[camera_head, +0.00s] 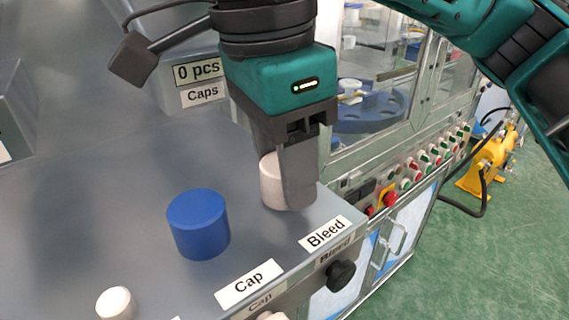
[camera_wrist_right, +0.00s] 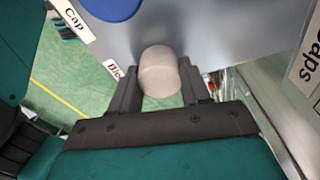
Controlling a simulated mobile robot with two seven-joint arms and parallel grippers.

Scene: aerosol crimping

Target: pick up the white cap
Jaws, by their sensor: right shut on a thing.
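The white cap (camera_head: 271,182) is a short pale cylinder near the right end of the grey surface, by the Bleed label. My right gripper (camera_head: 287,190) points down over it and is shut on it. A finger hides part of the cap in the head view. In the right wrist view the cap (camera_wrist_right: 160,76) sits between the two fingers of my right gripper (camera_wrist_right: 166,92). I cannot tell whether the cap still touches the surface. My left gripper is not in view.
A blue cylinder (camera_head: 198,224) stands left of the gripper, and a small white knob (camera_head: 116,303) is at the lower left. A black knob (camera_head: 341,275) sticks out from the front edge. A machine with coloured buttons (camera_head: 425,165) stands to the right.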

